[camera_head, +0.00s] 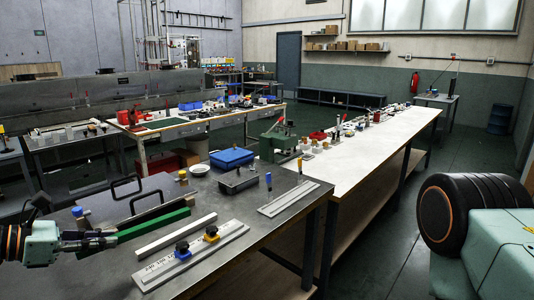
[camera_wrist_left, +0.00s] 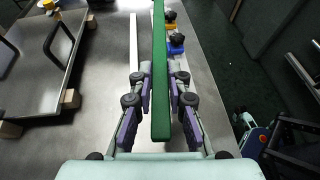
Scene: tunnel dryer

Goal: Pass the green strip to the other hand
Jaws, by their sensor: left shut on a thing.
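The green strip (camera_head: 152,224) is a long narrow bar. It also shows in the left wrist view (camera_wrist_left: 160,85), running lengthwise between the fingers. My left gripper (camera_head: 103,241) is shut on the strip near its near end, over the dark table. In the left wrist view the left gripper (camera_wrist_left: 160,92) has a purple pad on each side of the strip. The strip's far end points to the right in the head view. My right gripper is not in view; a mint-green and black part of my right arm shows at the lower right.
A long white bench (camera_head: 365,150) stands to the right.

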